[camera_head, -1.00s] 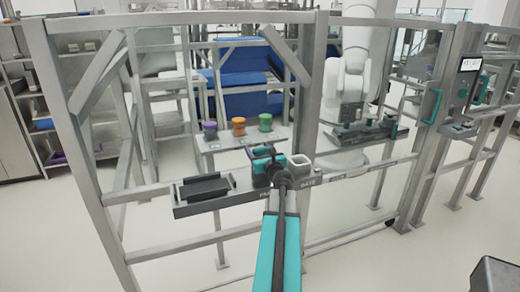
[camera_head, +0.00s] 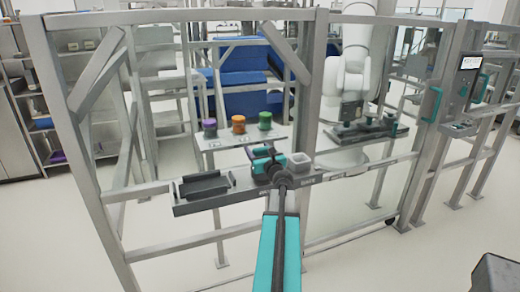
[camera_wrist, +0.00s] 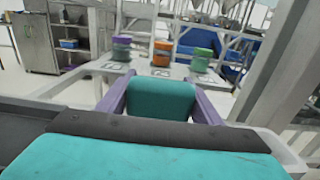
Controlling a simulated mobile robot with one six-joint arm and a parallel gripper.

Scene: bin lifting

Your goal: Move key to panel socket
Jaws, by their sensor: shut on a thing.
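My gripper (camera_head: 264,160) is above the grey shelf (camera_head: 222,200) on the fence. In the wrist view its two purple-grey fingers (camera_wrist: 160,100) are shut on a teal block (camera_wrist: 160,97), which appears to be the key. My gripper hides much of it in the head view. A panel (camera_head: 470,64) with a lit screen is on the fence post at the far right, well away from my gripper. A small dark ledge (camera_head: 458,129) sits below it; I cannot make out the socket.
A dark tray (camera_head: 204,186) and an open light square holder (camera_head: 300,161) flank my gripper on the shelf. Purple (camera_head: 209,128), orange (camera_head: 238,124) and green (camera_head: 265,120) containers stand on a table behind. Fence posts and rails stand between my gripper and the panel.

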